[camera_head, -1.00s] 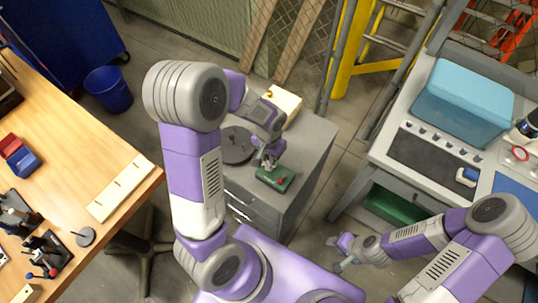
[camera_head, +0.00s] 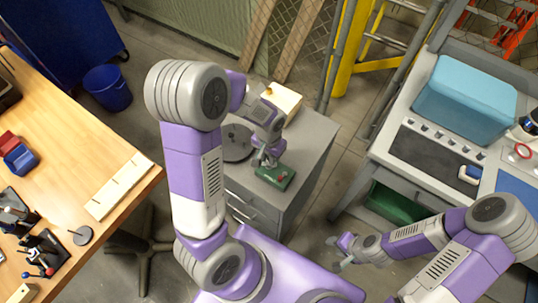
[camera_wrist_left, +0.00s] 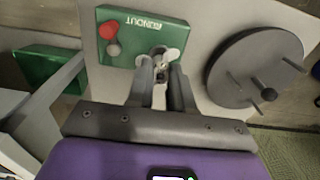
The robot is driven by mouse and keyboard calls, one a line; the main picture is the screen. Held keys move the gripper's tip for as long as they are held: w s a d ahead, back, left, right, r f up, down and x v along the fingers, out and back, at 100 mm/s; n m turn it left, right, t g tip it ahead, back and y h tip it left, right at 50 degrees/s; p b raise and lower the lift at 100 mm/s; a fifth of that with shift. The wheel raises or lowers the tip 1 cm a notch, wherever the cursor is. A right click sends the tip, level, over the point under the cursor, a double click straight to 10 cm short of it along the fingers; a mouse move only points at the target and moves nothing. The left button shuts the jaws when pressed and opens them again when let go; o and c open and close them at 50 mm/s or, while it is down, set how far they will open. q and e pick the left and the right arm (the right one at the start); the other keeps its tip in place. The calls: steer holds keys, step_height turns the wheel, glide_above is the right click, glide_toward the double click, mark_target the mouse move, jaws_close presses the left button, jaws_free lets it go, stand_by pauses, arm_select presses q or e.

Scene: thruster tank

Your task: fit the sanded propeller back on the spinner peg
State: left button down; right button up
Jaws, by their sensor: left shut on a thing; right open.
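My left gripper (camera_head: 264,161) is over the green RUNOUT box (camera_head: 277,178) on the grey cabinet. In the left wrist view its fingertips (camera_wrist_left: 161,74) are shut on a small pale grey propeller (camera_wrist_left: 173,54), which overlaps the right part of the green box (camera_wrist_left: 128,48). A red knob (camera_wrist_left: 108,29) and a grey knob (camera_wrist_left: 113,49) are on the box's left side. I cannot tell whether the propeller is around a peg or above it; any spinner peg there is hidden. My right gripper (camera_head: 340,252) is open and empty, low in front of the right bench.
A dark round disc (camera_wrist_left: 240,68) with several upright pegs is beside the green box on the cabinet (camera_head: 312,140). A cream box (camera_head: 284,99) stands behind.

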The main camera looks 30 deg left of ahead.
arm_select(q)
steer(key=shift+f, duration=0.4)
steer(key=shift+f+b, duration=0.25)
steer(key=shift+b, duration=0.25)
steer(key=c, duration=0.9)
jaws_free()
step_height(320, 180, up, 8)
steer(key=p, duration=0.2)
steer(key=shift+f+p, duration=0.25)
steer(key=shift+p, duration=0.05)
step_height(320, 180, up, 4)
steer(key=p, duration=0.3)
